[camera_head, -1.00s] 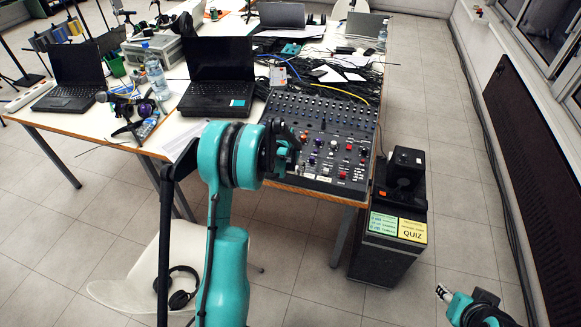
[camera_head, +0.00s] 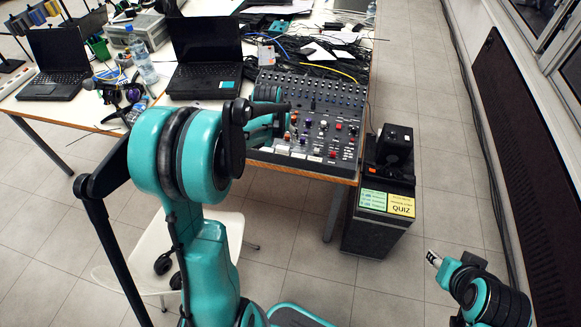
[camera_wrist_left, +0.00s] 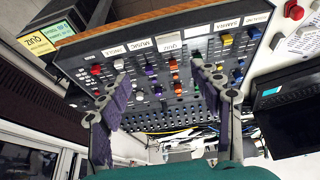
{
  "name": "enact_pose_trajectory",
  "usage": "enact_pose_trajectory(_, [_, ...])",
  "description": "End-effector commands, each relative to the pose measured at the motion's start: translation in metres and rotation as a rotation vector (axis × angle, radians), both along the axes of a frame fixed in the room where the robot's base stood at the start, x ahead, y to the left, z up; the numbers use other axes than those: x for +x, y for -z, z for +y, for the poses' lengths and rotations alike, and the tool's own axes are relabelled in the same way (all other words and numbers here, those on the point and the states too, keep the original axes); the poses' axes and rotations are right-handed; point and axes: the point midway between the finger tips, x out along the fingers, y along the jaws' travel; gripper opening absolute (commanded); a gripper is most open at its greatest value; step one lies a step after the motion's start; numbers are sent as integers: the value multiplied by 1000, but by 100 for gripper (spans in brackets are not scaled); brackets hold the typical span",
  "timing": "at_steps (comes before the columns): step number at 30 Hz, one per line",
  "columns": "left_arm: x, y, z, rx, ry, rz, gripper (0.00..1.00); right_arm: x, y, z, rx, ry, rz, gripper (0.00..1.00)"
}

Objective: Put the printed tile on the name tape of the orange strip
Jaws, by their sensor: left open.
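The mixing console (camera_head: 315,100) lies at the table's front edge. In the left wrist view, the console (camera_wrist_left: 88,60) has a row of white printed name tapes along one edge. A column with orange knobs (camera_wrist_left: 173,77) runs near the middle, below a white tape (camera_wrist_left: 170,41). I cannot tell which white piece is the loose printed tile. A small white printed piece (camera_wrist_left: 303,40) lies beside the console. My left gripper (camera_wrist_left: 161,74) is open and empty over the console, its fingers apart either side of the orange column. My right gripper (camera_head: 433,259) is away at lower right; its jaws are unclear.
A black cabinet (camera_head: 375,225) with green and yellow QUIZ cards (camera_head: 388,201) stands right of the table, a black device (camera_head: 393,150) on top. A laptop (camera_head: 205,60) and cables (camera_head: 320,55) lie behind. A white chair (camera_head: 150,255) stands in front.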

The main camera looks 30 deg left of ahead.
Motion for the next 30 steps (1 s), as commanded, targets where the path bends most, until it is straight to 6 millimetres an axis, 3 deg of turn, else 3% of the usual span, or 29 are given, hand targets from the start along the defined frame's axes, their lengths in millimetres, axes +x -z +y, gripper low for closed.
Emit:
enact_pose_trajectory(3, [-32, -38, -41, 8, 36, -29, 64, 0, 0, 0, 0, 0, 0, 40])
enact_pose_trajectory(9, [-100, -82, -105, 20, 101, -90, 64, 0, 0, 0, 0, 0, 0, 40])
enact_pose_trajectory(13, [-148, -92, -138, 23, 142, -130, 64, 0, 0, 0, 0, 0, 0, 40])
enact_pose_trajectory(18, [-199, -88, -167, 22, 188, -175, 64, 0, 0, 0, 0, 0, 0, 40])
enact_pose_trajectory(24, [-227, -80, -179, 21, 214, -202, 64, 0, 0, 0, 0, 0, 0, 40])
enact_pose_trajectory(30, [-230, -78, -181, 20, 217, -207, 64, 0, 0, 0, 0, 0, 0, 40])
